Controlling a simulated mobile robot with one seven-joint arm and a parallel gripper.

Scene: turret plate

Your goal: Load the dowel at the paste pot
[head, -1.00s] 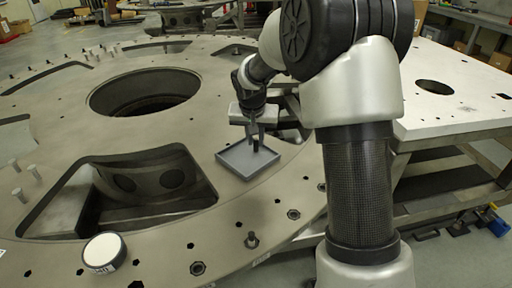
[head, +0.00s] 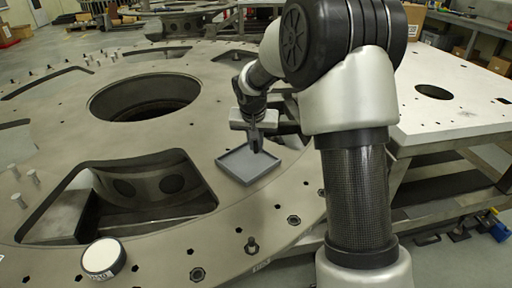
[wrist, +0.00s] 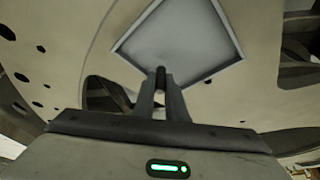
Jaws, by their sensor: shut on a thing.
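My gripper (head: 256,146) is shut on the dowel, just above the grey square tray (head: 222,165). The dowel (wrist: 160,74) is small and dark; its end shows between the fingertips in the wrist view, and the fingers hide most of it. I cannot tell whether it touches the tray floor. The tray also shows in the wrist view (wrist: 185,30), with nothing else visible in it. The paste pot (head: 104,256), round with a white top and a label on its dark side, stands at the lower left of the plate, well away from my gripper.
The large turret plate (head: 170,238) has a round central opening and a wide cutout (head: 140,195) between tray and pot. A bolt (head: 251,246) stands near the front rim, and several pegs (head: 17,201) at the left. A white table (head: 460,95) is at the right.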

